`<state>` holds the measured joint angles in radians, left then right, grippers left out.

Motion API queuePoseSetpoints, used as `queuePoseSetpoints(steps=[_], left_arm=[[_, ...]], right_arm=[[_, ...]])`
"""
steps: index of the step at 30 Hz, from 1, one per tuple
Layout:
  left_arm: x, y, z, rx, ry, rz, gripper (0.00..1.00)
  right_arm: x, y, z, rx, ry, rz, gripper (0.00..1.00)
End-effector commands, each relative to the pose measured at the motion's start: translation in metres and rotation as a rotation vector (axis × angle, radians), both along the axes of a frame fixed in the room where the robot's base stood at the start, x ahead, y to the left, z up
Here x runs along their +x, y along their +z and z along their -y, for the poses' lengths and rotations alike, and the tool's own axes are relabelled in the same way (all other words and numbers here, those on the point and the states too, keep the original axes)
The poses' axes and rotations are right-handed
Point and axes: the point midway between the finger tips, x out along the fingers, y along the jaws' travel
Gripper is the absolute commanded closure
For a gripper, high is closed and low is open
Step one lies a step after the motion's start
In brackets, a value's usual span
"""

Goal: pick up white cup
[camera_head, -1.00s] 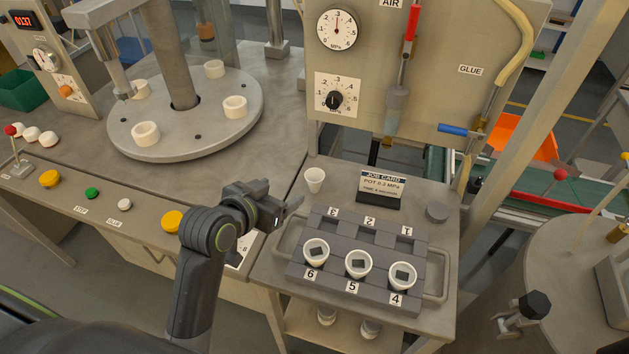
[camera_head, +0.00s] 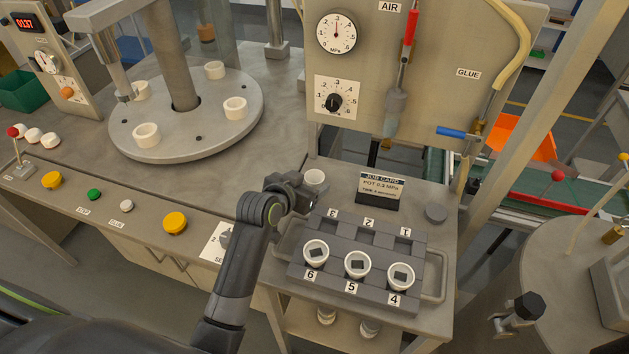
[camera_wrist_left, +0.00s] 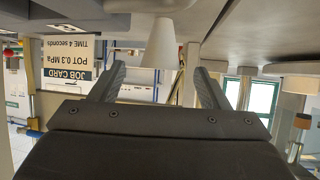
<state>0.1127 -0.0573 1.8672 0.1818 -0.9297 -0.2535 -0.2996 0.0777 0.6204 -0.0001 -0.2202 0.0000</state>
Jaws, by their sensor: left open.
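A small white cup (camera_head: 315,178) stands upright on the bench behind the slotted grey tray. My left gripper (camera_head: 309,187) is beside this cup, low over the bench, its near side partly covering the cup's lower part. In the upside-down left wrist view the cup (camera_wrist_left: 160,47) appears centred between the two open fingers (camera_wrist_left: 160,72), with a gap on each side; I cannot tell how far it reaches in between them. My right gripper is not in view.
The grey tray (camera_head: 384,231) holds three white cups with dark squares inside, at slots 6, 5 and 4; slots 3, 2 and 1 look empty. A job card (camera_head: 381,187) stands right of the lone cup. A round turntable (camera_head: 187,128) carries white rings.

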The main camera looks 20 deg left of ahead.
Motion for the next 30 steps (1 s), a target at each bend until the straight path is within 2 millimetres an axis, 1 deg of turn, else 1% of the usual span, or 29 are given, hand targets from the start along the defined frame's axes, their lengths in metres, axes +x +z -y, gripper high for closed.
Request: queuePoseSetpoints(steps=[3, 6, 14, 17, 25, 26, 30], left_arm=[[0.011, -0.005, 0.002, 0.001, 0.000, 0.000, 0.31], [0.016, -0.009, 0.003, 0.001, 0.001, -0.001, 0.31], [0.017, -0.010, 0.003, 0.000, 0.001, 0.000, 0.31], [0.017, -0.010, 0.003, 0.000, 0.001, 0.000, 0.41], [0.017, -0.010, 0.003, 0.000, 0.001, 0.000, 0.76], [0.017, -0.010, 0.003, 0.000, 0.001, 0.000, 0.78], [0.017, -0.010, 0.003, 0.000, 0.001, 0.000, 0.78]], right_arm=[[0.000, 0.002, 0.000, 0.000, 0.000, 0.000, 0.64], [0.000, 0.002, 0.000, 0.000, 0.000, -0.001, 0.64], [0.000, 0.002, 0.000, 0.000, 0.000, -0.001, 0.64], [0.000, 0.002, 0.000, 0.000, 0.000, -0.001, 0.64], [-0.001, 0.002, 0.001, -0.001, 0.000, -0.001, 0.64], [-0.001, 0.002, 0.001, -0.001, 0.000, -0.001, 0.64], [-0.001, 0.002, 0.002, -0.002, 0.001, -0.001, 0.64]])
